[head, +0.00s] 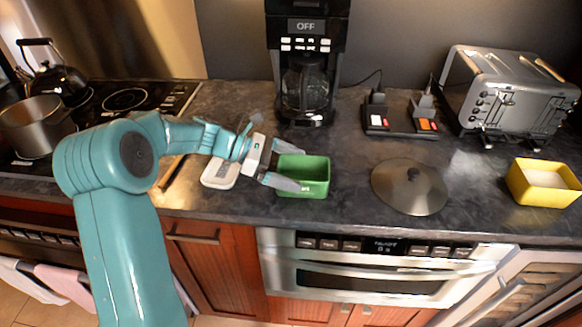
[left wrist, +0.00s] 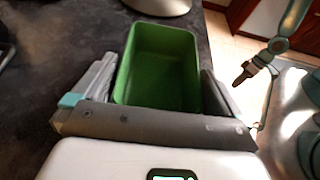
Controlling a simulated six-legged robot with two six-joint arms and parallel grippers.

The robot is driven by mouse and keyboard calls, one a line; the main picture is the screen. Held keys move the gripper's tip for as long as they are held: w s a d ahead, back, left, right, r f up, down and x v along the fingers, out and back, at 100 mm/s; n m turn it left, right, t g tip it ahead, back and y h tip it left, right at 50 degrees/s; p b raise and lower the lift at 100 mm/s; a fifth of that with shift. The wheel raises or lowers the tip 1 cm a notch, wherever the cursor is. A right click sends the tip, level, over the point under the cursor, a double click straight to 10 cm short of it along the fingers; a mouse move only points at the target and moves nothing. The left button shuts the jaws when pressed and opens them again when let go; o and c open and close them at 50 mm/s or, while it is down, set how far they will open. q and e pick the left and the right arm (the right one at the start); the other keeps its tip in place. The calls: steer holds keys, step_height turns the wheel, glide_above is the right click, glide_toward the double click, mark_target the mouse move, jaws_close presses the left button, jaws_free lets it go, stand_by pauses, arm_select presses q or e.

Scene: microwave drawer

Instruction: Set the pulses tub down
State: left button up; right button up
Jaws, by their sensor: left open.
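A green rectangular tub (head: 316,176) stands upright on the dark counter, near its front edge, below the coffee maker in the head view. It also shows in the left wrist view (left wrist: 157,65), where its inside looks empty. I cannot read a label, so I cannot tell if it is the pulses tub. My left gripper (head: 291,170) is open, with one finger on each side of the green tub. In the left wrist view small gaps show between the fingers and its walls. My right gripper (left wrist: 243,78) shows small at the right of the left wrist view, away from the tub.
A coffee maker (head: 307,60) stands behind the green tub. A round metal lid (head: 409,187) lies to its right, then a yellow tub (head: 543,184) with white contents. A toaster (head: 510,95) is at the back right. A small white item (head: 220,174) lies left of my left gripper.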

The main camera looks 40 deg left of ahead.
arm_select(q)
steer(key=v, duration=1.2)
steer(key=shift+r, duration=0.1)
